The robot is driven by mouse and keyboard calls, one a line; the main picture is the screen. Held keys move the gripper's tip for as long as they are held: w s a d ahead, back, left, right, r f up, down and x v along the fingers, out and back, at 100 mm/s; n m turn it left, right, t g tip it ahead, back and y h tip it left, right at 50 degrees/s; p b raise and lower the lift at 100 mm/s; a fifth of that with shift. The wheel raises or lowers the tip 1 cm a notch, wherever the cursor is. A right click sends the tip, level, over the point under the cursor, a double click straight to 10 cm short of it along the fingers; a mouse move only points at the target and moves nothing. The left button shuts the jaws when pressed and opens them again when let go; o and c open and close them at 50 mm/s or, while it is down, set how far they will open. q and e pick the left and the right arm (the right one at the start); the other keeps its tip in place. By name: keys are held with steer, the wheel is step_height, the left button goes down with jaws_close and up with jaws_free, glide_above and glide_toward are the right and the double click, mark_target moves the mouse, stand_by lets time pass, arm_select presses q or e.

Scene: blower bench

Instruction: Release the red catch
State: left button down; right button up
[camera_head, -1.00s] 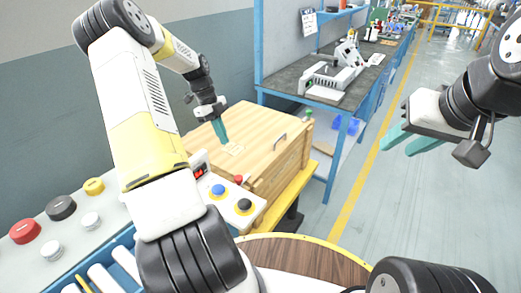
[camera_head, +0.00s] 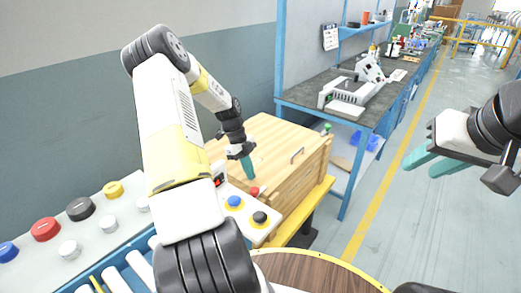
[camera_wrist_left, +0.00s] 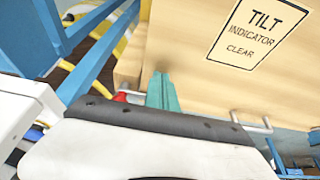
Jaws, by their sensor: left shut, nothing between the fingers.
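The red catch (camera_head: 254,191) is a small red knob at the near side of the wooden crate (camera_head: 290,181), by the button panel. In the left wrist view a bit of red (camera_wrist_left: 120,97) shows just left of my fingers, partly hidden by the gripper body. My left gripper (camera_head: 249,171) is shut and empty, its teal fingers pointing down just above and behind the catch in the head view. I cannot tell whether they touch it. My right gripper (camera_head: 432,161) is open and empty, out over the floor at the right.
A button panel (camera_head: 245,212) with blue and black buttons stands in front of the crate. The lid has a metal handle (camera_head: 297,155), and a tilt indicator label (camera_wrist_left: 257,32) shows on the crate. A blue-framed bench (camera_head: 345,105) stands behind. The aisle at the right is clear.

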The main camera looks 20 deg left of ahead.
mark_target(271, 190)
arm_select(q)
steer(key=shift+s+d, duration=0.2)
steer(key=shift+d, duration=0.45)
steer(key=shift+s+d, duration=0.25)
steer(key=shift+d, duration=0.35)
steer(key=shift+s+d, duration=0.2)
steer(key=shift+d, duration=0.45)
